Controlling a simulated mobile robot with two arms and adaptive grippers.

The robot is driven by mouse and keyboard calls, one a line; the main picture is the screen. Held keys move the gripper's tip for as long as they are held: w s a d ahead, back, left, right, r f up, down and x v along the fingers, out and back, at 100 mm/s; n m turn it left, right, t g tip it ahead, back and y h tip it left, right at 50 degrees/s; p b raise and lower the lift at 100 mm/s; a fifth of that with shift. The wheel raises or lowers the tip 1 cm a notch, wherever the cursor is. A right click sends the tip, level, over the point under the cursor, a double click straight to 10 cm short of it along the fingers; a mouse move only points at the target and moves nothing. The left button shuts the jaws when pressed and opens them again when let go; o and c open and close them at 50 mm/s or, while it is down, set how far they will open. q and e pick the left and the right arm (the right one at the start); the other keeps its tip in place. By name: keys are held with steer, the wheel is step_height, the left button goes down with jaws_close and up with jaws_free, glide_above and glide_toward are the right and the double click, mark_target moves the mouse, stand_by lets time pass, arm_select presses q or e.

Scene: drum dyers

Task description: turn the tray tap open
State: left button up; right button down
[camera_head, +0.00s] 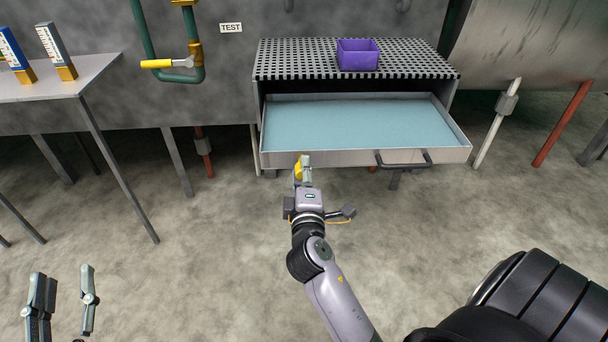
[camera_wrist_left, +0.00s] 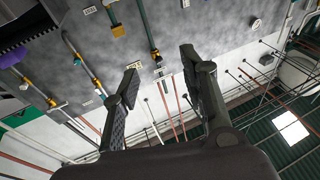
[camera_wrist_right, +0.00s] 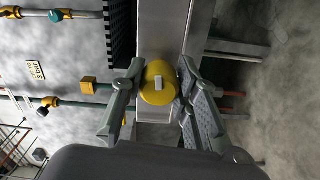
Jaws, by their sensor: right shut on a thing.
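The yellow tray tap (camera_head: 297,172) sits at the front left of the metal tray (camera_head: 335,158), low on its front wall. My right gripper (camera_head: 304,165) is shut on the tap and hides most of it in the head view. In the right wrist view the tap (camera_wrist_right: 158,96) is a round yellow knob with a small pale block at its middle, between the two fingers of my right gripper (camera_wrist_right: 155,100). The tray is pulled out and holds pale blue liquid. My left gripper (camera_head: 62,302) is open and empty at the lower left, its fingers (camera_wrist_left: 160,85) apart.
A purple box (camera_head: 357,55) stands on the perforated grate (camera_head: 300,57) above the tray. A dark handle (camera_head: 404,160) is on the tray front. A yellow-handled pipe valve (camera_head: 158,64) is upper left. A side table (camera_head: 70,82) stands left. The floor between is clear.

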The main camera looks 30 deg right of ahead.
arm_select(q)
steer(key=shift+s+d+r+t+h, duration=0.1)
steer(key=shift+s+r+t+h, duration=0.1)
steer(key=shift+r+t, duration=0.35)
steer(key=shift+s+r+t+h, duration=0.15)
steer(key=shift+r+t+h, duration=0.1)
steer(key=shift+r, duration=0.55)
arm_select(e)
steer(key=c, duration=2.4)
jaws_free()
steer(key=shift+f+m, duration=0.1)
steer(key=shift+m, duration=0.7)
steer(key=c, duration=2.4)
jaws_free()
steer(key=c, duration=2.4)
jaws_free()
steer(key=c, duration=1.2)
jaws_free()
